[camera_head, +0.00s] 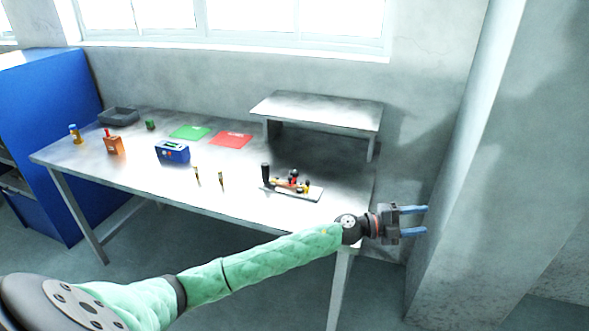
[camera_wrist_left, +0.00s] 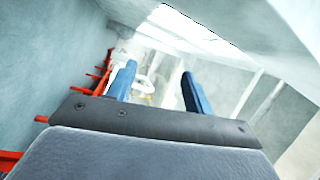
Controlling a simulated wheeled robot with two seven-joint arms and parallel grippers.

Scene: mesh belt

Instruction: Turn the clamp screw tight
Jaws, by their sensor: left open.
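The clamp (camera_head: 291,186) stands on a small pale plate near the right front of the table, with a black upright handle and red, brass and dark parts. Which part is its screw is too small to tell. My left gripper (camera_head: 426,221) is beyond the table's right end, to the right of the clamp and apart from it. Its two blue fingers point right toward a wall and are spread open. The wrist view shows the same fingers (camera_wrist_left: 157,88) open with nothing between them. My right gripper is not in view.
The grey table (camera_head: 110,169) carries a blue box (camera_head: 172,152), an orange container (camera_head: 114,146), green (camera_head: 190,132) and red (camera_head: 231,140) mats, and two small upright pieces (camera_head: 220,179). A raised shelf (camera_head: 318,110) stands behind the clamp. A wall pillar (camera_head: 480,170) rises close right of my gripper.

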